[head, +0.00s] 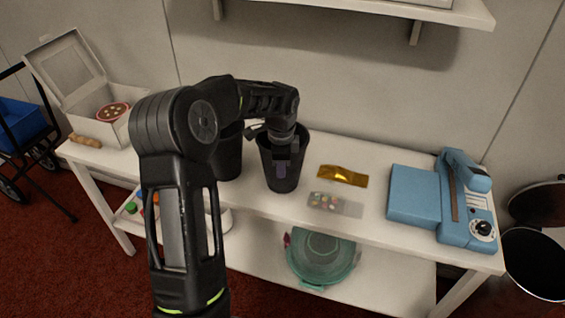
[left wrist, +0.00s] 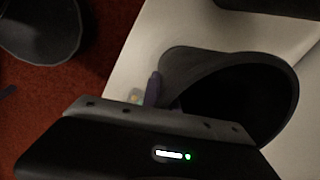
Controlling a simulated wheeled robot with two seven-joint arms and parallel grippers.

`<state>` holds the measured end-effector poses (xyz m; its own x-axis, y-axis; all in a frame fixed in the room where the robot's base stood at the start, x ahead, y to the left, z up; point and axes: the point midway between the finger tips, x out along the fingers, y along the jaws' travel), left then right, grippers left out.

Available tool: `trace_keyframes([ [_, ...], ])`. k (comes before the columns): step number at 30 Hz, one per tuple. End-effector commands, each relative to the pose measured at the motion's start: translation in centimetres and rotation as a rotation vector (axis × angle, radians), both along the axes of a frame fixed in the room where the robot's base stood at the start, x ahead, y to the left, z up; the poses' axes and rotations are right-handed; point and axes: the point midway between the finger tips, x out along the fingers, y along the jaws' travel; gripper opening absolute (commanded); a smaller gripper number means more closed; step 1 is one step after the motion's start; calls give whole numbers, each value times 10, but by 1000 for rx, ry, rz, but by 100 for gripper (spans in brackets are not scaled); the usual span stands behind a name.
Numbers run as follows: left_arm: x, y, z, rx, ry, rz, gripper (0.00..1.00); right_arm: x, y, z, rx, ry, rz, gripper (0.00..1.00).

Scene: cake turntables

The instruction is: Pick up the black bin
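A black bin (head: 282,181) stands upright on the white table, near its middle. In the left wrist view the bin (left wrist: 190,62) fills the right side with its dark open mouth. My left gripper (head: 283,165) points down at the bin's near side. One purplish finger shows in front of the bin's wall, and also beside the wall in the left wrist view (left wrist: 152,90). The other finger is hidden, so I cannot tell the gap or whether it touches the rim. My right gripper is not in view.
A second dark bin (head: 231,158) is partly hidden by my left arm. A gold packet (head: 343,176), a small clear case (head: 334,205) and a blue machine (head: 440,200) are to the right. An open white box (head: 68,79) stands left. A shelf (head: 440,11) hangs above.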

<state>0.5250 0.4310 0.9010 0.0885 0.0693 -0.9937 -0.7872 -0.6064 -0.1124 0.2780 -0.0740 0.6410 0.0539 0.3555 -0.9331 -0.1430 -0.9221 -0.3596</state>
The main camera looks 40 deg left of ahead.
Motion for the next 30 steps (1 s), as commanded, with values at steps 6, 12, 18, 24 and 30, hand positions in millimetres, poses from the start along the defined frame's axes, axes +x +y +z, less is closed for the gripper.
trace_keyframes([
  [6, 0, 0, 0, 1, -1, 0, 0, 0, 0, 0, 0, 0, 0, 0],
  [12, 1, 0, 10, 2, -4, 1, 0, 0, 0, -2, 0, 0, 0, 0],
  [18, 1, 0, 41, 2, -6, 1, 0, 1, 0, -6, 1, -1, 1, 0],
  [24, 1, 0, 80, 1, -4, 1, 0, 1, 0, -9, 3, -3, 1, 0],
  [30, 0, 0, 100, 0, -3, 0, 0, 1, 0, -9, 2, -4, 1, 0],
])
